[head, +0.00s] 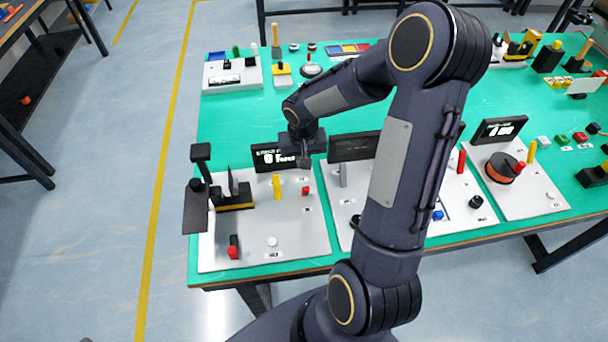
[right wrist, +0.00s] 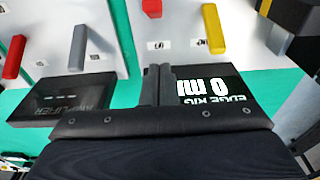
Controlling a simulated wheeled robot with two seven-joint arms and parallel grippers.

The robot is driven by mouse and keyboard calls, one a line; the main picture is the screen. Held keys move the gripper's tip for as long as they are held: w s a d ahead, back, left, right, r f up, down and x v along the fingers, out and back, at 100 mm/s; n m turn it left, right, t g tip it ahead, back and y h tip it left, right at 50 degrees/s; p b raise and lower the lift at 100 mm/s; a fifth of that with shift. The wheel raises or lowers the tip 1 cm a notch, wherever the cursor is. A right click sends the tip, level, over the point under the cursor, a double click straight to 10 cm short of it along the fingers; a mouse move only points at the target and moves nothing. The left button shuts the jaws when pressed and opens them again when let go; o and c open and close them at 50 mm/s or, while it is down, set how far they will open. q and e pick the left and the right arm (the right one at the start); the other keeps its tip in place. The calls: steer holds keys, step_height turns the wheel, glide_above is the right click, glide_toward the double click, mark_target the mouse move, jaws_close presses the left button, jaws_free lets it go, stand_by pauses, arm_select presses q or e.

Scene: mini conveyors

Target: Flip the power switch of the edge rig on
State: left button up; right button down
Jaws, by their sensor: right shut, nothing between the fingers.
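The edge rig is a light grey board (head: 300,238) at the table's left front, with a black display (head: 266,158) reading "EDGE RIG 0 m…", partly covered by my right gripper. The display appears upside down in the right wrist view (right wrist: 212,90). The board bears a yellow upright lever (head: 276,187), a short red lever (head: 305,168), a white button (head: 272,242) and a black-and-red switch (head: 233,248) at the front left. Labels are too small to read. My right gripper (head: 304,162) is shut and empty near the display; its fingers also show in the right wrist view (right wrist: 157,85).
A black-and-yellow device (head: 235,196) with dark plates stands on the board's left. A second board with a dark display (head: 352,146) and grey lever (head: 342,174) adjoins on the right, partly behind my arm.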

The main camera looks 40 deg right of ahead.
mark_target(305, 191)
step_height(305, 191, down, 2)
steer(key=shift+s+a+f, duration=0.2)
steer(key=shift+s+a, duration=0.1)
steer(key=shift+s, duration=0.25)
steer(key=shift+s+a+f, duration=0.15)
steer(key=shift+s+a, duration=0.15)
steer(key=shift+s, duration=0.2)
steer(key=shift+s+a+f+p, duration=0.2)
steer(key=shift+s+a+p, duration=0.1)
steer(key=shift+s, duration=0.2)
